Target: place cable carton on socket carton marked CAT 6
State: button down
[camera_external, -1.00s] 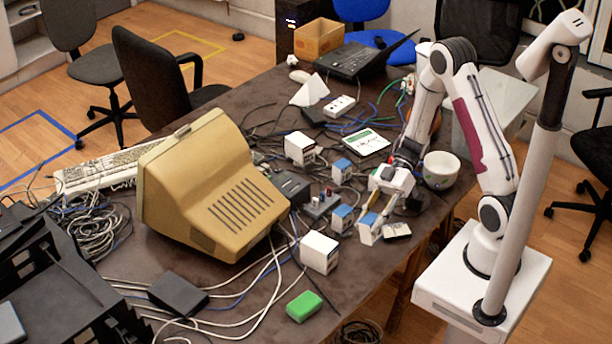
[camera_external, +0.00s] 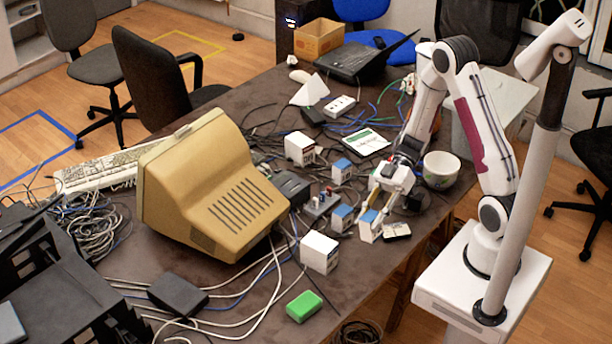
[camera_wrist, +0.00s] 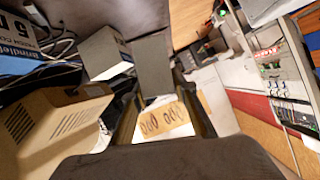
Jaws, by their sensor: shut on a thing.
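My gripper (camera_external: 374,208) points down near the right side of the table, shut on a small blue-and-white carton (camera_external: 368,232). In the wrist view the held carton (camera_wrist: 165,121) shows a tan face with dark coil-like marks between the fingers, so it appears to be the cable carton. Other cartons stand nearby: a blue-topped one (camera_external: 342,218) just left of the gripper, another blue-topped one (camera_external: 341,171) farther back, a white one (camera_external: 319,252) at front left and a white one (camera_external: 300,148) at the back. I cannot read CAT 6 on any of them.
A grey device with knobs (camera_external: 319,206) and a beige monitor (camera_external: 215,190) stand to the left. A white bowl (camera_external: 441,170) is right of the gripper, and a small black-and-white item (camera_external: 396,231) lies beside the held carton. A green box (camera_external: 304,306) lies near the front edge.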

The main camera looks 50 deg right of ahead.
jog(key=shift+s+a+r+n, duration=0.1)
jog(key=shift+a+r+n, duration=0.15)
jog(key=shift+a, duration=0.35)
jog(key=w+a+r+n+t, duration=0.1)
jog(key=w+a+r, duration=0.7)
jog(key=w, duration=0.2)
jog(key=shift+a, duration=0.15)
send_over(319, 242)
jog(key=shift+s+f, duration=0.1)
jog(key=shift+f, duration=3)
jog(key=shift+f, duration=1.85)
jog(key=shift+f, duration=0.15)
